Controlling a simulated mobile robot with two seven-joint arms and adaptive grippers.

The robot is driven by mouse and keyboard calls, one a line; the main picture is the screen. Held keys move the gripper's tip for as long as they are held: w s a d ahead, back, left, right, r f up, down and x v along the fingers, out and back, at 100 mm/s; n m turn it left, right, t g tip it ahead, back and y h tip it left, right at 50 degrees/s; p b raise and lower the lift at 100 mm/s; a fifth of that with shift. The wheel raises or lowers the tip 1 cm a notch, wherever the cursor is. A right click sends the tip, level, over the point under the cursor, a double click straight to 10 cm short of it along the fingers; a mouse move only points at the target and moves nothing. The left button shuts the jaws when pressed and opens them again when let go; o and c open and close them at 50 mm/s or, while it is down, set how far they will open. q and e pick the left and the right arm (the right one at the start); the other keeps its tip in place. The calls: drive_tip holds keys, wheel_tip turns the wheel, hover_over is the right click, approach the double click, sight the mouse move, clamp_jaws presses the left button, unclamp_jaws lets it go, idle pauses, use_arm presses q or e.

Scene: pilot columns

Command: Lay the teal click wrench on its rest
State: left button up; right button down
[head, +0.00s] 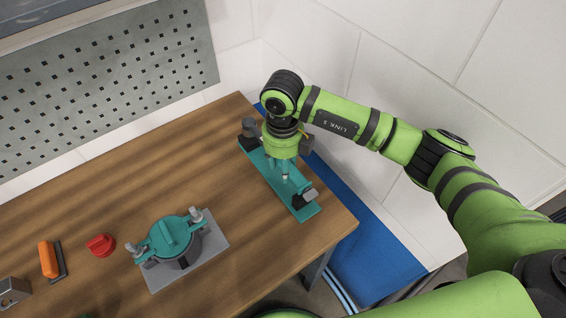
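A long teal piece (303,211) lies slantwise near the right end of the wooden table, with dark and grey blocks (304,197) at its near end. I take it for the rest; I cannot clearly make out the teal click wrench as a separate thing. My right arm comes in from the right, and its wrist is directly above the middle of the teal piece, covering much of it. My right gripper (284,172) points down there; its fingertips are too small and hidden to show whether they hold anything. My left gripper is not in view.
A teal-topped round fixture (170,236) with clamps stands on a grey plate (217,245). A red knob (101,245), an orange-handled tool (48,259) and a metal block (13,291) lie left. The table's right edge is close; a blue mat (372,255) lies below. A pegboard (110,85) stands behind.

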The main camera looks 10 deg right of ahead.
drive_tip(key=shift+f+b, duration=0.85)
drive_tip(key=shift+f, duration=0.15)
drive_tip(key=c, duration=0.6)
unclamp_jaws()
